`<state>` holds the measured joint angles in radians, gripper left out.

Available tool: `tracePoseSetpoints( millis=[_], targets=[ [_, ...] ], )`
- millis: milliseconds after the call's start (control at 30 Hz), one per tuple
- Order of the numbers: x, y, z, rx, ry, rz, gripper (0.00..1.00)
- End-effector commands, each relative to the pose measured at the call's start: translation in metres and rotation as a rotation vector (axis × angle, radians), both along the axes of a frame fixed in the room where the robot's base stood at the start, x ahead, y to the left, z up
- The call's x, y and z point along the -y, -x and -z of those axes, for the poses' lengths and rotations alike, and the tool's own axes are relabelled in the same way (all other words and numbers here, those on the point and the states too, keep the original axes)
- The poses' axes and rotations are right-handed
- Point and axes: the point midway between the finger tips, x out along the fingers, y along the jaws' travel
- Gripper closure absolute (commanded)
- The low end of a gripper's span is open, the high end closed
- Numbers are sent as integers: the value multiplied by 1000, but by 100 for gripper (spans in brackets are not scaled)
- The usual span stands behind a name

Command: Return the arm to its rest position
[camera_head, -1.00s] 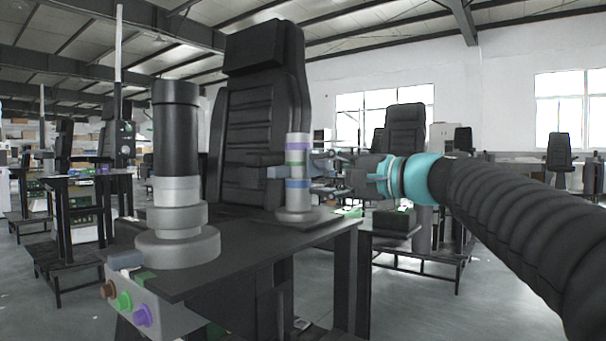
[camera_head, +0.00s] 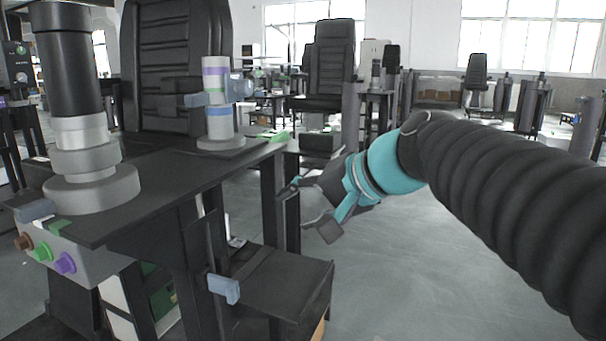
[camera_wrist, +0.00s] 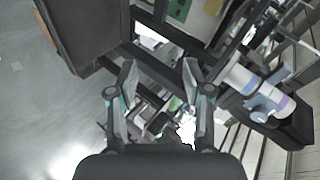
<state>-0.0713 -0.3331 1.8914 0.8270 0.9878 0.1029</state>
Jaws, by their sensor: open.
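My gripper (camera_head: 312,207) is open and empty in the head view. It hangs in free air to the right of the workstation table (camera_head: 170,190), below the level of its top. My black ribbed arm reaches in from the right edge. In the wrist view my gripper's two fingers (camera_wrist: 158,88) stand apart with nothing between them. The lift column (camera_head: 219,105) with purple, green and blue bands stands upright on the table, apart from my gripper. It also shows at the right in the wrist view (camera_wrist: 250,86).
A thick black and grey column (camera_head: 84,150) stands at the table's left. A control box (camera_head: 60,262) with brown, green and purple buttons is on its front. A black seat (camera_head: 270,285) is low beside the table. Open floor (camera_head: 430,270) lies on the right.

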Motion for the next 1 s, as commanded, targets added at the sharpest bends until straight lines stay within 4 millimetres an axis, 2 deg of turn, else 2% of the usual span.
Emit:
tracePoseSetpoints(
  millis=[33, 200, 300, 433, 500, 633, 1000],
  targets=[
    [18, 21, 15, 0, 96, 11, 50],
    [80, 81, 84, -7, 430, 13, 50],
    [114, 113, 118, -15, 604, 0, 50],
    [145, 144, 150, -24, 773, -26, 50],
    [156, 154, 160, -26, 830, -37, 50],
    [165, 163, 170, -30, 879, -48, 50],
    [165, 163, 171, -30, 882, -49, 50]
  ],
)
